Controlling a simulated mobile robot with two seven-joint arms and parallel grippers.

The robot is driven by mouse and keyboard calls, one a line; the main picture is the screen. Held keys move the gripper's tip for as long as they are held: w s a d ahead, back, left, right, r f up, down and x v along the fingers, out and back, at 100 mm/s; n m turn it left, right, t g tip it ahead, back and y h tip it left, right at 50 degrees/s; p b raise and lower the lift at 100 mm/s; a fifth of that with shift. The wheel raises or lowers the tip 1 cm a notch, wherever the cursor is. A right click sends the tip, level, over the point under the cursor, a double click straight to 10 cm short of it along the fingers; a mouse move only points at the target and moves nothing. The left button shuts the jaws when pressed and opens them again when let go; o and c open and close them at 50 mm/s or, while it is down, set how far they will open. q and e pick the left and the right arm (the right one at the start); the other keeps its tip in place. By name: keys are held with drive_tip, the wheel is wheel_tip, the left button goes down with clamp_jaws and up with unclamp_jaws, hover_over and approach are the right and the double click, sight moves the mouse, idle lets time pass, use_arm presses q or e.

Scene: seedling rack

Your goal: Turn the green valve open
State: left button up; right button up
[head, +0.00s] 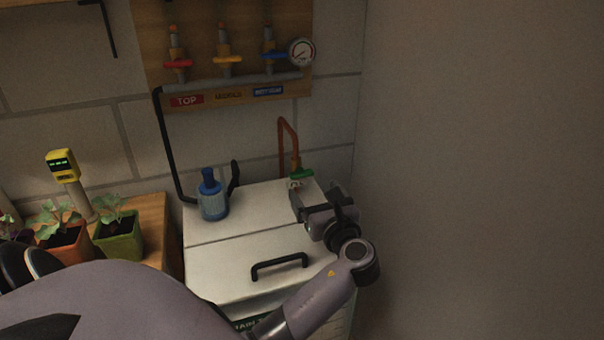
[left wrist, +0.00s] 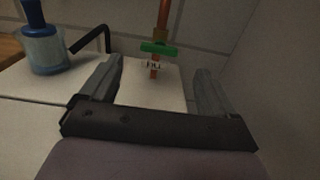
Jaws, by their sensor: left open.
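The green valve (head: 301,173) is a small green handle on a copper pipe (head: 283,135) at the back right corner of the white tank. In the left wrist view the green handle (left wrist: 158,49) lies crosswise on the pipe, beyond and between my fingers, with a small "FILL" label below it. My left gripper (head: 312,199) is open and empty, just in front of the valve and apart from it. Its two fingers also show in the left wrist view (left wrist: 155,85). My right gripper is not in view.
The white tank lid (head: 240,225) has a black handle (head: 279,264). A blue bottle (head: 213,196) stands on its left. Red, yellow and blue valves (head: 226,60) and a gauge (head: 302,52) are on the wall board. Potted seedlings (head: 119,232) stand left; a bare wall rises right.

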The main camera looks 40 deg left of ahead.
sight(303, 175)
use_arm(q)
drive_tip(key=x, duration=0.6)
drive_tip(key=shift+w+a, duration=0.2)
drive_tip(key=shift+a, duration=0.2)
drive_tip(key=c, duration=1.1)
